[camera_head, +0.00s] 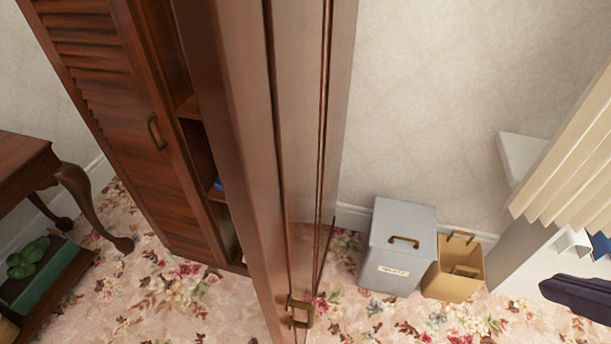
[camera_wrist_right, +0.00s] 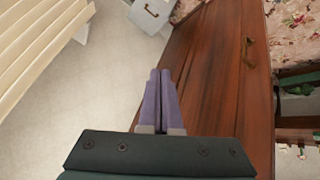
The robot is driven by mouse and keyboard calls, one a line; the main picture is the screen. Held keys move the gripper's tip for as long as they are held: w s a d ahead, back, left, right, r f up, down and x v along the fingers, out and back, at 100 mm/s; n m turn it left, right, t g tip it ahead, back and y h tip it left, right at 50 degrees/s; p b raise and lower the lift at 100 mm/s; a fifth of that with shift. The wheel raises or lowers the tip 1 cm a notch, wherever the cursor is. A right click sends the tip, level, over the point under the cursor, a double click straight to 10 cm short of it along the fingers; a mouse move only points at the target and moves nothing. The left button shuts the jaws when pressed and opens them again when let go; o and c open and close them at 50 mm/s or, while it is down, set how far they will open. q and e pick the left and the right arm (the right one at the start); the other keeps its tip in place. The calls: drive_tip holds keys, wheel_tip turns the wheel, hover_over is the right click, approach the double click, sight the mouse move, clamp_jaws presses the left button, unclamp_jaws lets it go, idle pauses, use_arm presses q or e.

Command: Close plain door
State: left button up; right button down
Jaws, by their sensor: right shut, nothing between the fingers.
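The plain door (camera_head: 285,130) is dark brown wood and stands swung open from the cabinet, seen nearly edge-on in the head view. Its brass handle (camera_head: 300,312) is near the bottom of the picture. In the right wrist view a smooth brown panel, apparently this door (camera_wrist_right: 215,75), fills the middle right, with a handle (camera_wrist_right: 248,52). My right gripper (camera_head: 548,288) is at the right edge of the head view, apart from the door. Its purple fingers (camera_wrist_right: 160,72) are together and empty, overlapping the panel's edge in the wrist view; contact is not shown. My left gripper is not in view.
The cabinet's louvered door (camera_head: 105,90) is shut on the left, beside open shelves. A wooden side table (camera_head: 25,160) and a green planter (camera_head: 45,280) stand at far left. A grey box (camera_head: 398,245) and a tan bin (camera_head: 455,268) stand right of the door by the wall.

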drive_tip(key=w+d+f+n+t+b, duration=0.3)
drive_tip(key=w+f+n+t+b, duration=0.3)
drive_tip(key=w+b, duration=0.45)
drive_tip(key=m+g+y+b, duration=1)
drive_tip(key=m+y+b, duration=0.9)
drive_tip(key=m+b, duration=1.2)
approach(284, 342)
drive_tip(key=shift+n, duration=0.5)
drive_tip(key=a, duration=0.3)
drive_tip(key=w+a+p, duration=0.1)
drive_tip(key=a, duration=0.1)
drive_tip(key=shift+a+r, duration=0.25)
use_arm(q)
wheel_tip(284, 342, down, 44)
use_arm(e)
drive_tip(key=shift+w+a+f, duration=0.1)
drive_tip(key=shift+a, duration=0.55)
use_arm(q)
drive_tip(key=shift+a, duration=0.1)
